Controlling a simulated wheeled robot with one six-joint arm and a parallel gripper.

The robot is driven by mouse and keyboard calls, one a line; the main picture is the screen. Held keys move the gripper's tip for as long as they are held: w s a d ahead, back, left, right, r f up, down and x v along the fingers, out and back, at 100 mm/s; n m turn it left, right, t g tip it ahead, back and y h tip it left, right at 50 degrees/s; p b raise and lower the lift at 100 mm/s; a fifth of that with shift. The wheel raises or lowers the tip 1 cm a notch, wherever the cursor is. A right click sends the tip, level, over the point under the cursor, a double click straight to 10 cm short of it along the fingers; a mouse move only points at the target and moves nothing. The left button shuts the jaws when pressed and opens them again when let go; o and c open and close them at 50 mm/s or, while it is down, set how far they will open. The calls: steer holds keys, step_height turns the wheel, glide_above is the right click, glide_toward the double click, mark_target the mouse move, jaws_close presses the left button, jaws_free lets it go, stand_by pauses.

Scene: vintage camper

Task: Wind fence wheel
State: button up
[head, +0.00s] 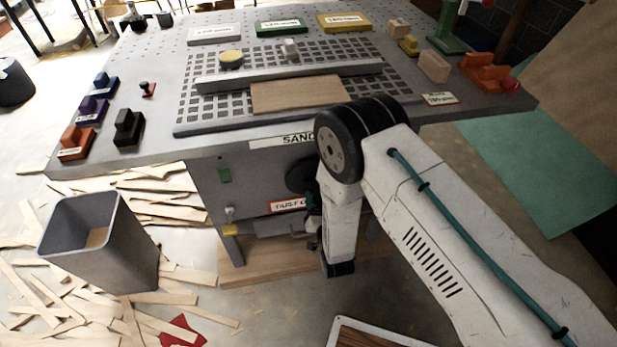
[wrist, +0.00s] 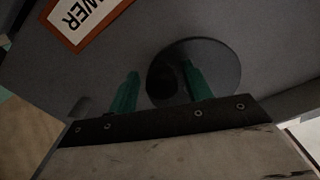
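A round dark wheel (wrist: 222,66) is on the grey front panel of the sanding table in the wrist view. In the head view the wheel (head: 298,176) shows partly behind my arm. A short black handle (wrist: 163,84) stands out from the wheel toward the camera. My gripper (wrist: 160,68) has two teal fingers, apart, with the handle between them. A gap shows between the left finger and the handle; I cannot tell whether the right finger touches it. The grey fence (head: 290,77) lies across the slotted tabletop (head: 120,150), with a wooden board (head: 300,95) in front of it.
A framed label (wrist: 82,18) is on the panel beside the wheel. A grey bin (head: 105,245) and scattered wood strips stand at the left on the floor. Coloured blocks (head: 93,107) line the table's left side.

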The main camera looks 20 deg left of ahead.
stand_by(0.4)
steer(key=shift+v, duration=2.55)
steer(key=shift+s, duration=0.1)
